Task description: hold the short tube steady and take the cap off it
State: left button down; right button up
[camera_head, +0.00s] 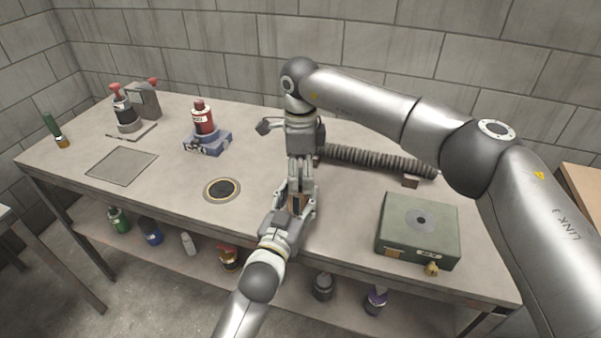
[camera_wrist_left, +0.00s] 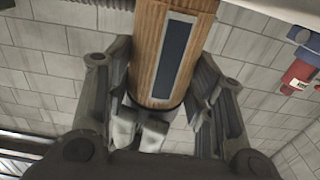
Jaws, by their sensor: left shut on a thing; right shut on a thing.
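The short tube, wood-brown with a dark stripe panel, fills the top middle of the left wrist view (camera_wrist_left: 160,50); only a sliver of it (camera_head: 294,204) shows in the head view. My left gripper (camera_head: 297,200) is shut on the tube from the front, one finger on each side. My right gripper (camera_head: 301,172) points down from above, directly over the tube, with its fingers shut at the tube's upper end. The cap is hidden by the fingers, so I cannot tell whether it is on the tube or apart from it.
A ribbed hose (camera_head: 375,161) lies behind to the right. A green box (camera_head: 418,232) stands at the right front. A red bottle on a blue base (camera_head: 207,141) and a round dark disc (camera_head: 222,189) are to the left. The table's left front is mostly clear.

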aim_at(301, 176)
jog(key=shift+w+r, duration=0.1)
jog(key=shift+r, duration=0.1)
jog(key=shift+r, duration=0.95)
jog(key=shift+r, duration=2)
pick_arm(q)
jog(key=c, duration=0.6)
grip_release()
jog(key=shift+s, duration=0.15)
